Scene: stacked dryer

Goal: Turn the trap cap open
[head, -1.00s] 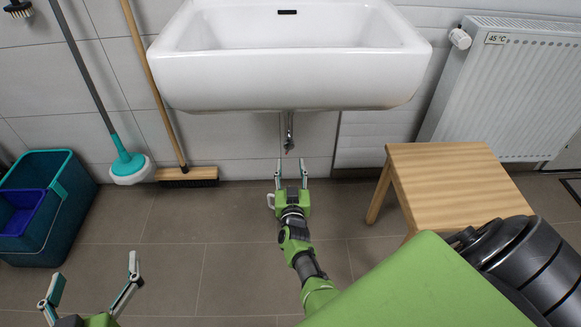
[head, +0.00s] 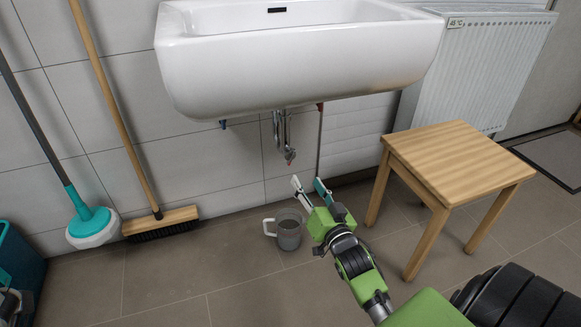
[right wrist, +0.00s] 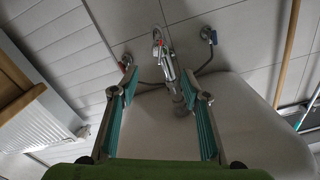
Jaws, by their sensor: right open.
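The chrome trap (head: 283,135) hangs under the white sink (head: 300,70), with a small reddish spot at its low end. The cap itself is too small to make out clearly. My right gripper (head: 308,183) is open and empty, fingers pointing up, just below and right of the trap's low end and apart from it. In the right wrist view the trap pipe (right wrist: 171,68) shows between and beyond the two open fingers (right wrist: 165,88).
A wooden stool (head: 452,165) stands at the right, before the radiator (head: 470,75). A broom (head: 160,218) and a mop (head: 92,225) lean on the wall at the left. The front floor is clear.

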